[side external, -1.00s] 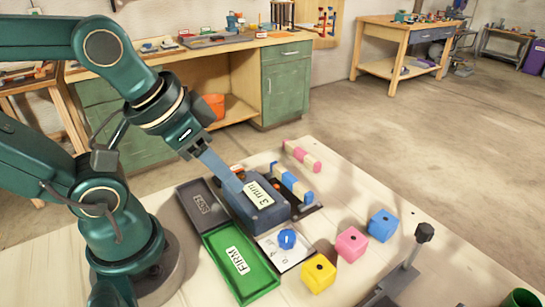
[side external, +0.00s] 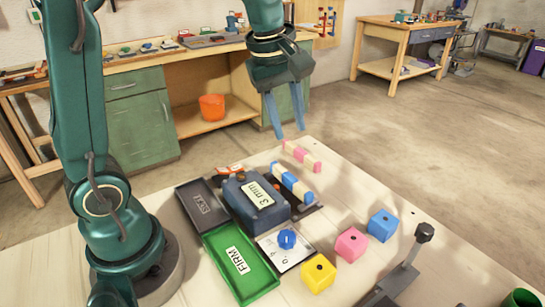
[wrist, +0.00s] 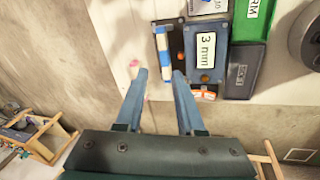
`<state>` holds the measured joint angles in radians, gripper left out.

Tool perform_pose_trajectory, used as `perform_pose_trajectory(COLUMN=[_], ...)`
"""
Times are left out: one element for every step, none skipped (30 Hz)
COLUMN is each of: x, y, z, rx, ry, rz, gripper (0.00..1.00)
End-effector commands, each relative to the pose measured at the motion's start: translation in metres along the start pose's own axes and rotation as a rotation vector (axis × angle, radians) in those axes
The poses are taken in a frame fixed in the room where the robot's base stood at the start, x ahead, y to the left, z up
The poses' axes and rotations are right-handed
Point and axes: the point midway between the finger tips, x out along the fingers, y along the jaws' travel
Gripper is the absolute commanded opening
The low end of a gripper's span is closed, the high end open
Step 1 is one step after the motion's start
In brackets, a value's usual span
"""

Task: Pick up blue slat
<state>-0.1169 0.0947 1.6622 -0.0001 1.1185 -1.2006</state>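The blue slat (side external: 291,182), banded blue and cream, lies on a dark holder beside the blue box labelled 3 mm (side external: 256,198). In the wrist view the slat (wrist: 163,48) runs upright in the picture, its near end between and beyond my fingertips. My gripper (side external: 290,134) is open and empty, fingers pointing down, in the air above the far edge of the table. It also shows in the wrist view (wrist: 160,72), with a wide gap between the fingers. A pink and cream slat (side external: 301,157) lies behind the blue one and shows near my left fingertip (wrist: 134,68).
A green tray labelled FIRM (side external: 238,262) and a dark tray (side external: 203,207) stand left of the box. A blue knob (side external: 287,239) sits in front. Yellow (side external: 318,274), pink (side external: 351,244) and blue (side external: 382,225) cubes stand right. A dark upright post (side external: 415,250) is at front right.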

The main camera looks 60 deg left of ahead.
Motion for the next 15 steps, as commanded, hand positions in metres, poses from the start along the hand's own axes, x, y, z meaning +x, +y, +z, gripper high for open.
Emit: perform_pose_trajectory(x=[0.014, 0.021, 0.031, 0.039, 0.047, 0.058, 0.065, 0.072, 0.081, 0.087, 0.093, 0.099, 0.103, 0.106, 0.11], y=[0.006, 0.009, 0.012, 0.014, 0.015, 0.017, 0.017, 0.017, 0.016, 0.015, 0.014, 0.012, 0.01, 0.008, 0.006], z=[-0.007, -0.01, -0.015, -0.018, -0.021, -0.025, -0.027, -0.029, -0.031, -0.033, -0.034, -0.035, -0.035, -0.035, -0.035], rx=[-0.056, -0.089, -0.13, -0.156, -0.179, -0.203, -0.218, -0.226, -0.232, -0.236, -0.24, -0.244, -0.247, -0.249, -0.251], ry=[-0.009, -0.012, -0.017, -0.021, -0.024, -0.029, -0.032, -0.035, -0.04, -0.044, -0.047, -0.052, -0.055, -0.058, -0.062], rz=[-0.033, -0.051, -0.074, -0.092, -0.108, -0.13, -0.145, -0.16, -0.178, -0.191, -0.204, -0.219, -0.229, -0.24, -0.251], gripper=[0.38, 0.38, 0.38, 0.38, 0.38, 0.38, 0.38, 0.38, 0.38, 0.38, 0.38, 0.38, 0.38, 0.38, 0.38])
